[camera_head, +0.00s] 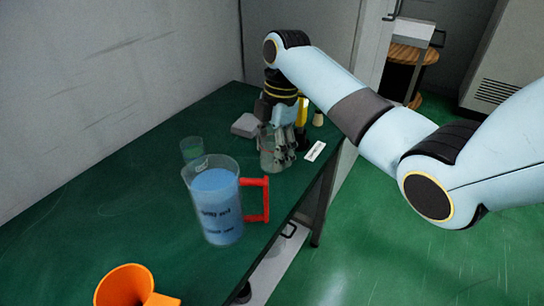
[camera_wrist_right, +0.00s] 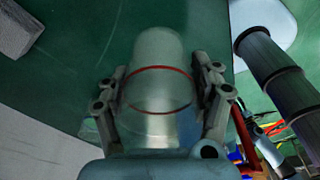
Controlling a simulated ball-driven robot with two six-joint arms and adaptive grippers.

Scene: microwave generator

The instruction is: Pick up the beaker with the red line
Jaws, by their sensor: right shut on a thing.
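The beaker with the red line (camera_wrist_right: 158,78) is clear glass and fills the middle of the right wrist view. A thin red ring runs around it. My right gripper (camera_wrist_right: 160,90) has a finger on each side of it and is shut on it. In the head view the same beaker (camera_head: 268,158) shows as a pale clear shape at the fingers of my right gripper (camera_head: 280,148), close to the green table. I cannot tell whether its base touches the table. My left gripper is not in view.
A large jug (camera_head: 215,205) with blue liquid and a red handle stands nearer on the table (camera_head: 120,215). A small greenish beaker (camera_head: 191,148) is behind it. An orange funnel (camera_head: 125,287), a grey block (camera_head: 245,125) and a white label (camera_head: 315,151) are also there.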

